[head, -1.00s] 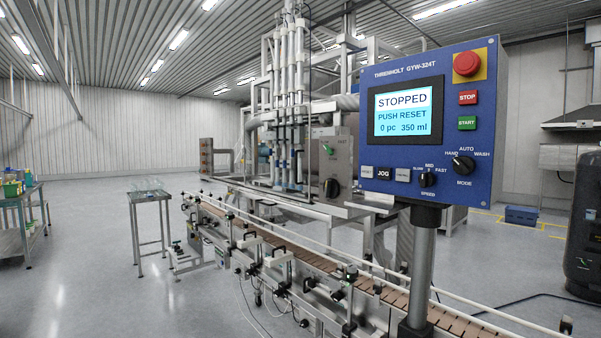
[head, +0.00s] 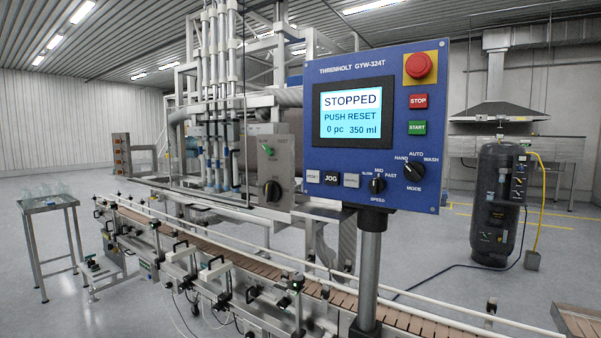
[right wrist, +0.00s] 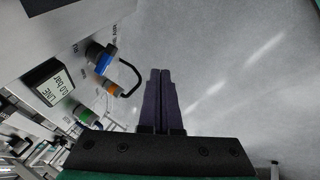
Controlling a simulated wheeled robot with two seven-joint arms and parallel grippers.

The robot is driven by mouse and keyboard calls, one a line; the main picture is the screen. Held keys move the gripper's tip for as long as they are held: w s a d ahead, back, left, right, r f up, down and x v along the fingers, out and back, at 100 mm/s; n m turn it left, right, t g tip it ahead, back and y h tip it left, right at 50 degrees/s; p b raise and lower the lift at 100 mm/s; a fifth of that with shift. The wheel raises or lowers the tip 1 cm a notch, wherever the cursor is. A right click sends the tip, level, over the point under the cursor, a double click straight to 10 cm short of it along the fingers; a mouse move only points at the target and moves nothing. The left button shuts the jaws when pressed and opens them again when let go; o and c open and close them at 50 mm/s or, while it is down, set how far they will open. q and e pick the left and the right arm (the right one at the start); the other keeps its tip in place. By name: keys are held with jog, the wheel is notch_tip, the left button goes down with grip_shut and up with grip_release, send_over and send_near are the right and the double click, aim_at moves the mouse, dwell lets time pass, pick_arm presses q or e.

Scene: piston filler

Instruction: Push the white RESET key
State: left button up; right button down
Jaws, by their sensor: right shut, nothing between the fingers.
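The white RESET key (head: 313,176) is at the left end of the key row below the screen on the blue control panel (head: 450,120). Its lettering is too small to read clearly. The black JOG key (head: 331,178) is right beside it. The screen (head: 352,116) reads STOPPED, PUSH RESET, 0 pc, 350 ml. My right gripper (right wrist: 160,72) shows in the right wrist view, its two dark fingers together and empty, with grey floor behind them. The RESET key is not seen in that view. Neither gripper shows in the head view.
The panel stands on a grey post (head: 367,265) before the conveyor (head: 250,270). In the right wrist view, a white box with a pressure display (right wrist: 52,92) and a blue fitting (right wrist: 101,55) lies left of the fingers. A black tank (head: 497,200) stands right.

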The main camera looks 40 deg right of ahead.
jog(key=w+d+r+n+t+h+p, duration=0.1)
jog(key=w+d+r+t+h+p, duration=0.1)
jog(key=w+r, duration=0.75)
jog(key=w+d+r+n+t+h+p, duration=0.1)
jog(key=w+d+r+n+t, duration=0.3)
jog(key=r, duration=1.1)
jog(key=w+r+m+t+h+p, duration=0.1)
jog(key=w+r+h+p, duration=0.1)
jog(key=w+r, duration=0.8)
jog(key=s+r+t+h+p, duration=0.1)
jog(key=s+r+t+h, duration=0.1)
jog(key=r, duration=1.2)
jog(key=s+r+t+h+p, duration=0.1)
jog(key=s+r+t+h, duration=0.1)
jog(key=r, duration=1.2)
jog(key=s+r+t+h+p, duration=0.1)
jog(key=r+h, duration=0.3)
jog(key=r, duration=1.1)
jog(key=shift+s+a+t+p, duration=0.25)
jog(key=shift+s+t+p, duration=0.15)
jog(key=shift+s+t, duration=0.25)
jog(key=shift+f+n, duration=0.1)
jog(key=shift+n, duration=0.2)
